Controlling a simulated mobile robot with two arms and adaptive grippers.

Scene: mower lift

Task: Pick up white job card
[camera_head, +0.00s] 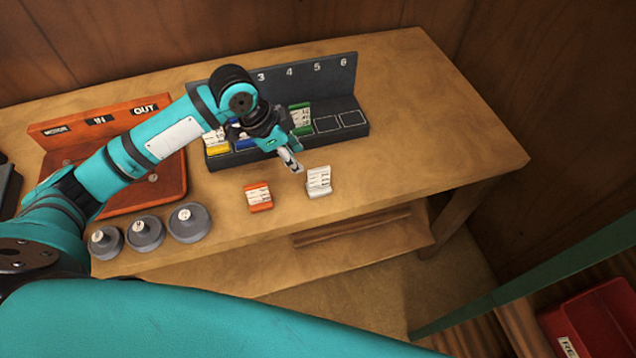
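The white job card (319,182) stands on the wooden table, right of an orange job card (258,196). It has dark printed lines on its face. My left gripper (291,160) is just above and left of the white card, fingers pointing down toward the table. It appears apart from the card. Its fingers are seen nearly edge-on, so I cannot tell whether they are open or shut. My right gripper is not in view.
A dark numbered rack (350,92) behind holds yellow, blue and green cards, partly hidden by my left arm. Slots 5 and 6 look empty. An orange board (150,195) and three grey weights (146,234) lie left. The table's right side (440,140) is clear.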

